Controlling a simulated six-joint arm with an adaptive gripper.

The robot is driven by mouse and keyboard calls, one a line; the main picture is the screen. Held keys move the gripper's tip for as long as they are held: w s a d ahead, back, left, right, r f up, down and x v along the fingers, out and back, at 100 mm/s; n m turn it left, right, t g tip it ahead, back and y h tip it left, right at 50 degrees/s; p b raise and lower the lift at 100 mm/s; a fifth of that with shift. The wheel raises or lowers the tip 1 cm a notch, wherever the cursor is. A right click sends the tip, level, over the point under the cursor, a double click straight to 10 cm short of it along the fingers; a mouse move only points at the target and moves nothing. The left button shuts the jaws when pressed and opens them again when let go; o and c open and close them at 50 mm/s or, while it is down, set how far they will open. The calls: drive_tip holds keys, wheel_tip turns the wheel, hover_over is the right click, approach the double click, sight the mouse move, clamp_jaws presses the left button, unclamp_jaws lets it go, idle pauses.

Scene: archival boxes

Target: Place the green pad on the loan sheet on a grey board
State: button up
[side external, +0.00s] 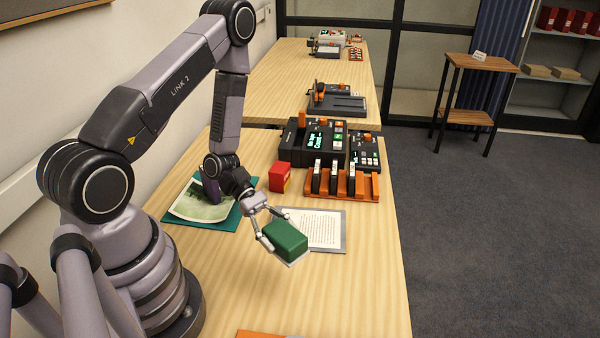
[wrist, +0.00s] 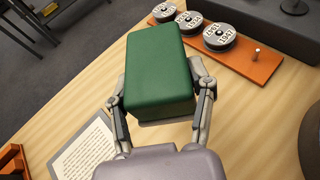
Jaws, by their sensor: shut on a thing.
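The green pad (side external: 286,240) is a block with a pale underside, held in my gripper (side external: 267,228). In the side view it is above the wooden table, in front of the loan sheet. In the wrist view the green pad (wrist: 160,75) sits between both fingers of my gripper (wrist: 160,105). The loan sheet (side external: 322,226) is a white printed page lying on a grey board (side external: 329,247). The pad and gripper hide its near left part. The sheet (wrist: 88,150) and board (wrist: 62,160) also show at lower left in the wrist view.
A printed picture on a teal board (side external: 222,225) lies left of the sheet. A red box (side external: 279,177) and an orange rack (side external: 343,195) stand behind. An orange board (wrist: 245,60) with several labelled discs is in the wrist view. The table's front right is clear.

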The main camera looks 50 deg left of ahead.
sight(302, 227)
drive_tip(key=w+a+f+n+t+y, duration=0.2)
drive_tip(key=w+a+n+t+y, duration=0.2)
drive_tip(key=w+a+n+t, duration=0.65)
drive_tip(key=f, duration=0.2)
drive_tip(key=w+f+m+g, duration=0.1)
drive_tip(key=f, duration=0.2)
drive_tip(key=w+d+f+m+g, duration=0.1)
drive_tip(key=f, duration=0.2)
drive_tip(key=shift+d+m, duration=0.1)
drive_tip(key=shift+m, duration=0.15)
drive_tip(key=o, duration=1.2)
drive_tip(key=shift+c, duration=0.2)
